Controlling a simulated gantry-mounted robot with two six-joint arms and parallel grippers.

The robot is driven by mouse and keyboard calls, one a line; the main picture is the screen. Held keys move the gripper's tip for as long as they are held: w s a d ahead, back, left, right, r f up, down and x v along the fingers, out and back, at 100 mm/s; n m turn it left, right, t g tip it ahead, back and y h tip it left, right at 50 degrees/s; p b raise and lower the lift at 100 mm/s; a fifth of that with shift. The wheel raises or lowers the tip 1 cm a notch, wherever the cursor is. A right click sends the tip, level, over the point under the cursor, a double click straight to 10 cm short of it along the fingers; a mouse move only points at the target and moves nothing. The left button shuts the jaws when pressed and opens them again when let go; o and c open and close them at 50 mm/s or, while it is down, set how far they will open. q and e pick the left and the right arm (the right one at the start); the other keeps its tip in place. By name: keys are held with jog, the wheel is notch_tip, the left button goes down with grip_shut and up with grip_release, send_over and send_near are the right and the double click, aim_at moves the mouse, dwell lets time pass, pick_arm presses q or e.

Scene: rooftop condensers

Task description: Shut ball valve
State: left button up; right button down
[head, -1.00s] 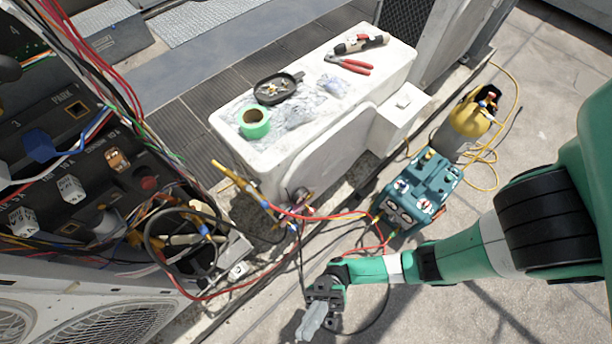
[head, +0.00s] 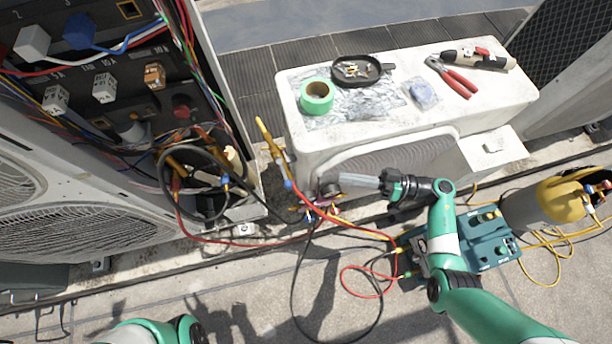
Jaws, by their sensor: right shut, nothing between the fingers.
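A small cluster of fittings (head: 318,207), with dark round, pinkish and blue parts, sits low beside the white condenser where the hoses meet. I take the ball valve to be in this cluster, but its lever is too small to make out. A long yellow fitting (head: 270,142) with a blue collar rises from the hoses just left of it. My right gripper (head: 344,181) is shut and empty. Its pale fingers point left, with their tips at the upper right of the cluster; I cannot tell whether they touch it. My left gripper is not in view.
The white condenser (head: 430,150) stands behind, with green tape (head: 317,96), a black tray (head: 362,70) and red pliers (head: 452,78) on top. An open electrical panel (head: 110,90) is at left. A teal manifold box (head: 475,240) and yellow cylinder (head: 560,200) are right. Hoses loop over the floor.

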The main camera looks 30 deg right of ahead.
jog(key=b, duration=0.3)
send_near(286, 178)
jog(key=w+r, duration=0.2)
jog(key=a+f+b, duration=0.1)
jog(key=w+a+f+b, duration=0.1)
jog(key=a, duration=0.1)
jog(key=shift+a, duration=0.15)
jog(key=shift+a+b, duration=0.3)
jog(key=shift+b, duration=0.1)
jog(key=shift+w, duration=0.1)
jog(key=shift+a, duration=0.1)
jog(key=shift+a+f+m+t, duration=0.1)
jog(key=shift+m+t, duration=0.3)
jog(key=shift+t, duration=0.1)
